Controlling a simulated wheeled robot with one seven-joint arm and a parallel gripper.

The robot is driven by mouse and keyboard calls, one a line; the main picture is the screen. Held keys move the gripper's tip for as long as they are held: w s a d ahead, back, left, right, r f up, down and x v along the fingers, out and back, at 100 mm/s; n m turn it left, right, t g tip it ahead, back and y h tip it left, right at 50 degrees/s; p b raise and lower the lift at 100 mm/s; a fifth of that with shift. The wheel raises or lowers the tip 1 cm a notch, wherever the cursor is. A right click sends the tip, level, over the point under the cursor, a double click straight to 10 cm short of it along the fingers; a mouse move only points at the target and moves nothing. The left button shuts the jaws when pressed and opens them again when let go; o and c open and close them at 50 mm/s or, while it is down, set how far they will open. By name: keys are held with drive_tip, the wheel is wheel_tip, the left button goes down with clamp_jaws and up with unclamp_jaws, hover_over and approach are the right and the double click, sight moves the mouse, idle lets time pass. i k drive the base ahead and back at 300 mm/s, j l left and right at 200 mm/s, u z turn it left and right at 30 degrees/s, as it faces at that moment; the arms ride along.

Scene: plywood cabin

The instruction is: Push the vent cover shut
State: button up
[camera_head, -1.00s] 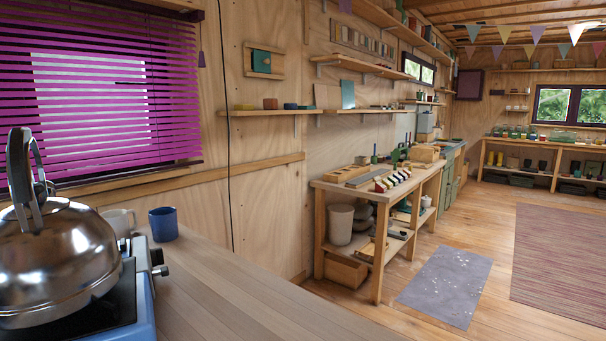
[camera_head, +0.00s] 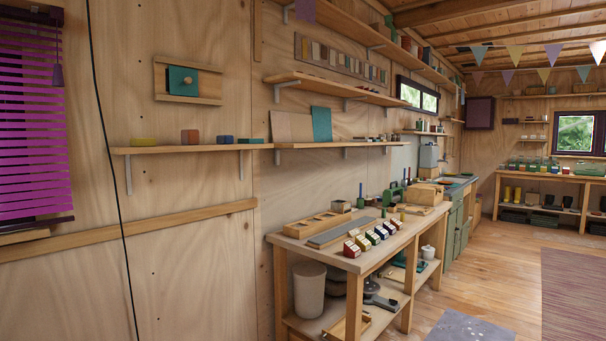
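The vent cover (camera_head: 182,81) is a teal sliding panel with a round wooden knob (camera_head: 204,84). It sits between two wooden rails (camera_head: 166,98) on the plywood wall, above a shelf at left. Bare wood shows to the right of the panel between the rails. Whether a dark opening lies behind the panel is too small to tell. My gripper is not in view.
Below the vent, a wall shelf (camera_head: 165,150) holds small coloured blocks. A black cord (camera_head: 108,150) hangs to its left, beside purple blinds (camera_head: 30,120). A workbench (camera_head: 400,240) with boxes stands at right. Open floor (camera_head: 500,265) lies beyond it.

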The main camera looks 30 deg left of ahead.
sight(183, 81)
drive_tip(key=i+u, duration=0.1)
drive_tip(key=i, duration=0.35)
drive_tip(key=i+l+u, duration=0.15)
drive_tip(key=i, duration=0.3)
drive_tip(key=i+l+u, duration=0.1)
drive_tip(key=i, duration=0.4)
drive_tip(key=i+l+u, duration=0.1)
drive_tip(key=i+u, duration=0.15)
drive_tip(key=u, duration=0.2)
drive_tip(key=i+l+u, duration=0.15)
drive_tip(key=u, duration=0.3)
drive_tip(key=i+l+u, duration=0.25)
drive_tip(key=u, duration=0.2)
drive_tip(key=i+l+u, duration=0.15)
drive_tip(key=l+u, duration=0.3)
drive_tip(key=i+l+u, duration=0.15)
drive_tip(key=l+u, duration=0.25)
drive_tip(key=l, duration=0.15)
drive_tip(key=l+u, duration=0.45)
drive_tip(key=i+l, duration=0.05)
drive_tip(key=l, duration=0.05)
